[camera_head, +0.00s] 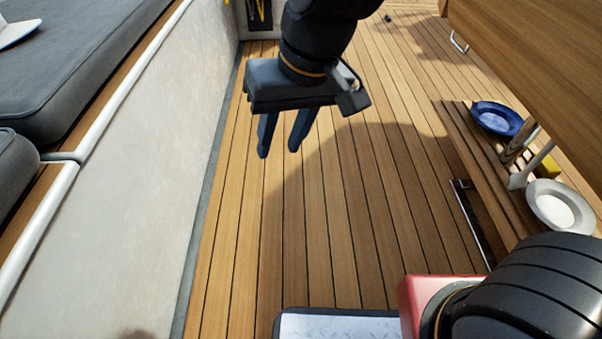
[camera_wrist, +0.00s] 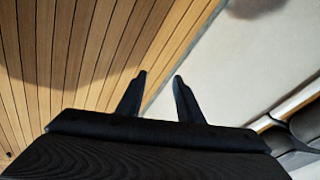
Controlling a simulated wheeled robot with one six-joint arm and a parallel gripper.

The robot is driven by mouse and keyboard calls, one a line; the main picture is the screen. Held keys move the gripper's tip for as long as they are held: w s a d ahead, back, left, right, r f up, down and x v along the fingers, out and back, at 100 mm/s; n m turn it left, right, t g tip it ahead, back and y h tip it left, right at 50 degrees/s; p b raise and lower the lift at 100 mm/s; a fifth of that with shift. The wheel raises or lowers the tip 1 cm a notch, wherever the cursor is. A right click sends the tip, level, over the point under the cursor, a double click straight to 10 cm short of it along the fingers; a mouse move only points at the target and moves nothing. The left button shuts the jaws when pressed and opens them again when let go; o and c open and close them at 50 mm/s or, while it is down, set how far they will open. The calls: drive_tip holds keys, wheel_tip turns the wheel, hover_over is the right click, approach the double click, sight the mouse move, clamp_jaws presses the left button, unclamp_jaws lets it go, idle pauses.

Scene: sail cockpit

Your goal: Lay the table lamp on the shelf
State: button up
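My gripper (camera_head: 279,153) hangs over the bare deck, left of centre in the head view. Its two dark fingers are apart with nothing between them; they also show in the wrist view (camera_wrist: 160,75). I cannot make out a table lamp in either view. A low slatted wooden surface (camera_head: 462,137) on the right, partly under a wooden panel, may be the shelf; I cannot be sure. It lies to the right of my gripper, well apart from it.
A blue plate (camera_head: 496,119) and a white bowl (camera_head: 549,207) are on the slatted surface. A wooden panel (camera_head: 540,50) overhangs it. A pale wall (camera_head: 160,150) and grey cushions (camera_head: 80,70) bound the left. A white object (camera_head: 15,32) lies on the cushions. The deck (camera_head: 330,220) between is clear.

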drive_tip(key=s+d+r+n+g+h, duration=0.1)
drive_tip(key=s+d+n, duration=0.1)
drive_tip(key=s, duration=0.6)
drive_tip(key=shift+s+d, duration=0.35)
drive_tip(key=shift+d, duration=0.55)
drive_tip(key=shift+r, duration=0.15)
drive_tip(key=shift+r+p, duration=0.8)
drive_tip(key=shift+p, duration=0.15)
drive_tip(key=shift+r+m+p, duration=0.3)
drive_tip(key=shift+r, duration=0.05)
drive_tip(key=d+r+m+p, duration=0.2)
drive_tip(key=d+r+p, duration=0.5)
drive_tip(key=p, duration=0.5)
drive_tip(key=d+r+m+h+p, duration=0.1)
drive_tip(key=d+r+m+p, duration=0.1)
drive_tip(key=d+r+p, duration=0.5)
drive_tip(key=d+r+m+h+p, duration=0.1)
drive_tip(key=d+r+p, duration=0.6)
drive_tip(key=r+p, duration=0.7)
drive_tip(key=m+p, duration=0.1)
drive_tip(key=p, duration=0.4)
drive_tip(key=shift+r+m, duration=0.3)
drive_tip(key=shift+r, duration=0.1)
